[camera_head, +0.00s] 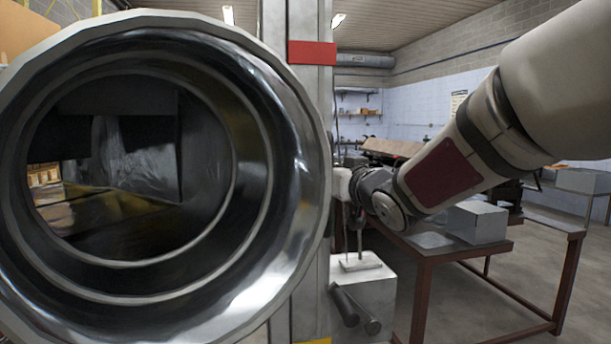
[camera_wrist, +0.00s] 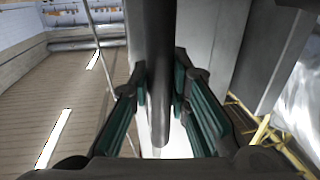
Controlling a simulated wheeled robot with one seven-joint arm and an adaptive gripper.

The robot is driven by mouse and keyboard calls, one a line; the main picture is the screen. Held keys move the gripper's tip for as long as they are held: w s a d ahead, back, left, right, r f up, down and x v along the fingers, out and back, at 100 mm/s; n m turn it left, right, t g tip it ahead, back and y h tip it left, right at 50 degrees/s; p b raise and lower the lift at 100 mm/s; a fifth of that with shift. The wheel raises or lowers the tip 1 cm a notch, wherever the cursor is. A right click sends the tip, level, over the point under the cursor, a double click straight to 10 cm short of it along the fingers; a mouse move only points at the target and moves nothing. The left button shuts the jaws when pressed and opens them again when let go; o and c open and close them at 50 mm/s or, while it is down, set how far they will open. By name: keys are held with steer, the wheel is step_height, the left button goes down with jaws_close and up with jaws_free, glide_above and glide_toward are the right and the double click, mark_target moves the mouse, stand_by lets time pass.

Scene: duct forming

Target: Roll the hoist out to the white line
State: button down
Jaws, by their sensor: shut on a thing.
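The hoist shows as a tall grey metal upright (camera_head: 310,140) with a red band (camera_head: 313,53), close in front of me. A large shiny round duct (camera_head: 285,190) fills the left of the head view, beside the upright. My gripper (camera_head: 343,186) is at the right side of the upright, partly hidden. In the wrist view my gripper (camera_wrist: 160,88) has its green-padded fingers on both sides of a dark upright bar (camera_wrist: 153,35) and is shut on it. The hoist's wheels and the white floor line are not visible.
A pale box (camera_head: 375,290) with dark cylinders stands just right of the upright. A brown-framed workbench (camera_head: 427,256) with a grey block (camera_head: 477,222) stands beyond my arm. Bare floor (camera_head: 480,305) shows under and around the bench.

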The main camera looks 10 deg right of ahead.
steer(key=c, duration=1.5)
jaws_free()
steer(key=shift+a+y, duration=0.3)
steer(key=shift+a, duration=0.95)
steer(key=shift+d, duration=0.2)
steer(key=shift+s+d, duration=0.1)
steer(key=v, duration=1.1)
steer(key=shift+s+r, duration=0.1)
steer(key=shift+s, duration=0.3)
